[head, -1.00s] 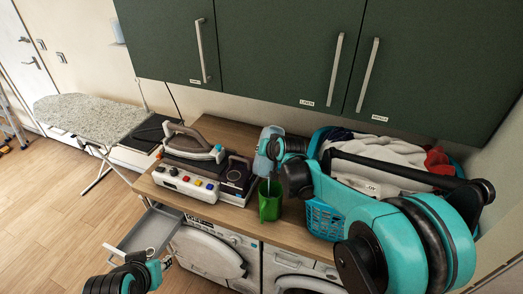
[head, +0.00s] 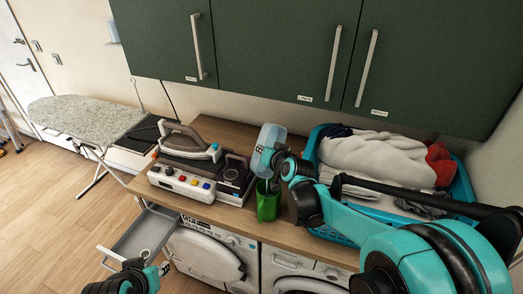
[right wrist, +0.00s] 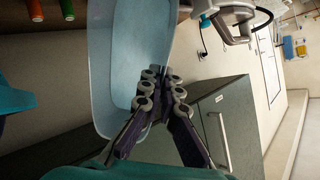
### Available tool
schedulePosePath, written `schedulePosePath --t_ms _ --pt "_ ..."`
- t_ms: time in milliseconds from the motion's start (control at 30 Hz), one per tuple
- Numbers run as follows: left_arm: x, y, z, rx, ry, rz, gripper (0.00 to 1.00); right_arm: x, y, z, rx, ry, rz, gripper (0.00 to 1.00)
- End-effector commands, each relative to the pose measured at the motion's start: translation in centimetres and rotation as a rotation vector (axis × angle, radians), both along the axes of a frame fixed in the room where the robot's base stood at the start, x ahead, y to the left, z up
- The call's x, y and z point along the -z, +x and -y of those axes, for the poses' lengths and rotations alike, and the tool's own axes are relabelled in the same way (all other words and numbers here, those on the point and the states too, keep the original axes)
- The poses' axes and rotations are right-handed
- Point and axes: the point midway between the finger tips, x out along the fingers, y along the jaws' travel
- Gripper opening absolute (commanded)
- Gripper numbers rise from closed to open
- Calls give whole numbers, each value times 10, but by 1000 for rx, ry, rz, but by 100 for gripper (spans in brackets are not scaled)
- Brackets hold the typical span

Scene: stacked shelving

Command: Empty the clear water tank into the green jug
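The clear, pale-blue water tank (head: 271,136) is held over the counter at the iron station, just above the green jug (head: 268,206). It shows large in the right wrist view (right wrist: 128,62), where I cannot tell whether water is left inside. My right gripper (head: 274,163) is closed on the tank's edge; its fingers (right wrist: 160,92) meet at the wall in the right wrist view. The jug stands upright on the counter, its rim partly hidden by the tank and gripper. My left gripper (head: 154,272) is low by the open drawer, too small to tell its opening.
A steam iron (head: 187,143) on its base (head: 181,183) stands left of the jug. A blue laundry basket (head: 463,187) with clothes is to the right. Green cupboards (head: 270,50) hang above. An open drawer (head: 140,240) juts out at the left front.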

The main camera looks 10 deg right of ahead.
Motion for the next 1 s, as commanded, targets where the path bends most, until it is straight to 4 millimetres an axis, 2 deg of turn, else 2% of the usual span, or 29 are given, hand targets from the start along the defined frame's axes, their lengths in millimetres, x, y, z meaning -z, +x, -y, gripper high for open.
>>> schedulePosePath --t_ms 567,1000 --pt "0 0 0 0 0 0 32 -2 -1 0 -1 1 9 0" --pt "-6 0 0 0 0 0 32 -51 -20 4 -1 42 210 0"
